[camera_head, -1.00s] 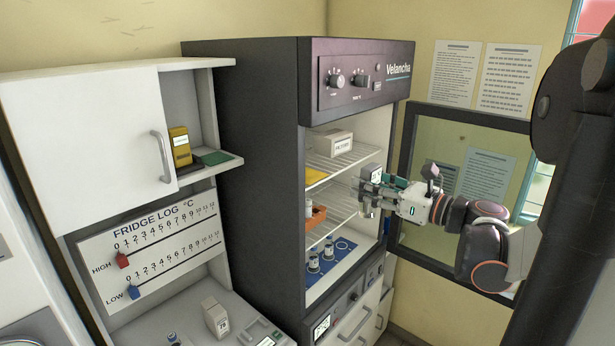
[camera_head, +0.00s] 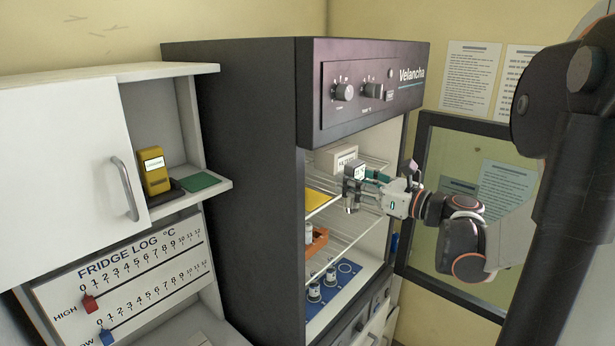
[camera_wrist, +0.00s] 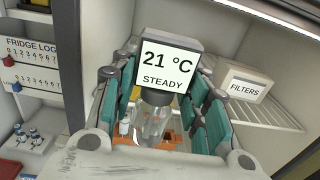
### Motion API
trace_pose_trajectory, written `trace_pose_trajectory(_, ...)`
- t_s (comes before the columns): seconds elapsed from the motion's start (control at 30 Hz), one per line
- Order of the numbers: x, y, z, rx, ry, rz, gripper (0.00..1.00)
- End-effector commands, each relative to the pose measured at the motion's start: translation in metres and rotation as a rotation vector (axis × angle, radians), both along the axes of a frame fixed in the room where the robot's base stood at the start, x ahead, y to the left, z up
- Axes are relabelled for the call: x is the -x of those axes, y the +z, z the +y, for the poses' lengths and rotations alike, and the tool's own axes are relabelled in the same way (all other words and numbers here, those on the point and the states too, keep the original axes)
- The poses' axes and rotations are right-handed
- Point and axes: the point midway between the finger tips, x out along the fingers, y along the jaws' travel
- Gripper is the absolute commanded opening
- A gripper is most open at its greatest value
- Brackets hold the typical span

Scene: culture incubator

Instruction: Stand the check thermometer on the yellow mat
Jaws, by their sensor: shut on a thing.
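The check thermometer (camera_wrist: 168,66) has a square display reading 21 °C STEADY above a clear bottle. My gripper (camera_wrist: 163,112) is shut on it, with a teal-padded finger on each side. In the head view the thermometer (camera_head: 354,172) is upright in my gripper (camera_head: 360,187), at the incubator's open front. The yellow mat (camera_head: 317,199) lies on the upper wire shelf, to the left of the thermometer and apart from it.
A FILTERS box (camera_head: 334,158) stands at the back of the upper shelf. An orange rack (camera_head: 317,243) with a vial is on the shelf below. Vials stand on a blue mat (camera_head: 343,277) at the bottom. The open glass door (camera_head: 455,200) is to the right.

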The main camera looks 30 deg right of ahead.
Motion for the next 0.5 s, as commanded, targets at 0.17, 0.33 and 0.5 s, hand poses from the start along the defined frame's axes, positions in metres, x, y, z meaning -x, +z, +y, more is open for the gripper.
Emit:
trace_pose_trajectory(0.17,-0.044,0.002,0.016,0.0,0.006,0.0,0.14)
trace_pose_trajectory(0.33,-0.078,0.002,0.028,0.0,0.003,0.0,0.14)
trace_pose_trajectory(0.5,-0.096,0.001,0.033,0.0,0.001,0.0,0.14)
